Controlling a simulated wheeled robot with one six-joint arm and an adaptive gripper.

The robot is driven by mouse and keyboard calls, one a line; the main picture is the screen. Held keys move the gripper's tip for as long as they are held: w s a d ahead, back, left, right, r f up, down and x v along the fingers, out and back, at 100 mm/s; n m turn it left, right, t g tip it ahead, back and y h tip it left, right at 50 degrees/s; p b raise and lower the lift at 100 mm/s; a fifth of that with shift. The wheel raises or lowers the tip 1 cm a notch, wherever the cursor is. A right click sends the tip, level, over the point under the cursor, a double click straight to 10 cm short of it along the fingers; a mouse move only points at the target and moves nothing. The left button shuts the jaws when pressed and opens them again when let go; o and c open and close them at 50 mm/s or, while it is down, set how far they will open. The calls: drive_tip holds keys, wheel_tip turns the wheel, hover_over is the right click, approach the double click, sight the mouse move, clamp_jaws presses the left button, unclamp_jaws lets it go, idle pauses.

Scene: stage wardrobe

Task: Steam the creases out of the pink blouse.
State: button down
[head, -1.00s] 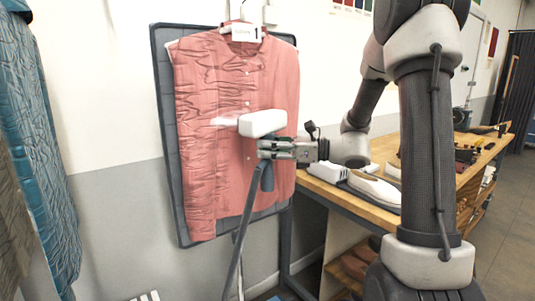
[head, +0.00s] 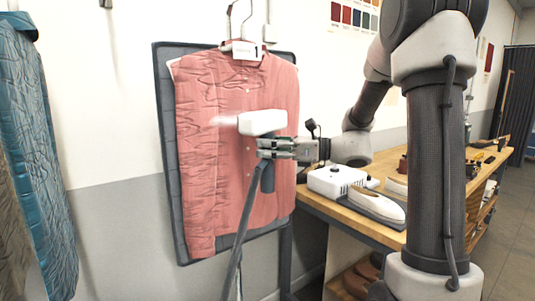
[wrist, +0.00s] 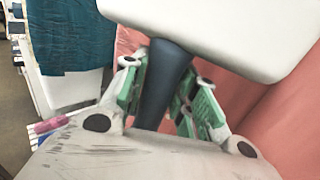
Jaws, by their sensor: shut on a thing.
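The pink blouse (head: 245,190) hangs from a hanger with a tag marked 1, in front of a dark padded board (head: 167,150). Creases show across its upper left and down its left side; its right side looks smooth. My gripper (head: 266,148) is shut on the dark handle of the steamer (head: 262,122), below its white head. The head is over the middle of the blouse, with a faint white puff at its left. Whether it touches the cloth I cannot tell. In the wrist view, the steamer (wrist: 220,30) hides much of the blouse (wrist: 290,120).
A grey hose (head: 240,240) runs down from the steamer handle. A wooden bench (head: 325,210) on the right holds a white box (head: 335,180) and an iron (head: 377,203). A creased blue garment (head: 40,150) hangs at the left. Bare wall lies between it and the board.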

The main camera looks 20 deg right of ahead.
sight(268, 112)
drive_tip(key=shift+r, duration=7.8)
drive_tip(key=shift+s+d, duration=0.3)
drive_tip(key=shift+s, duration=0.65)
drive_tip(key=shift+s+d, duration=0.3)
drive_tip(key=shift+s, duration=0.65)
drive_tip(key=shift+s+d, duration=0.3)
drive_tip(key=shift+s, duration=0.65)
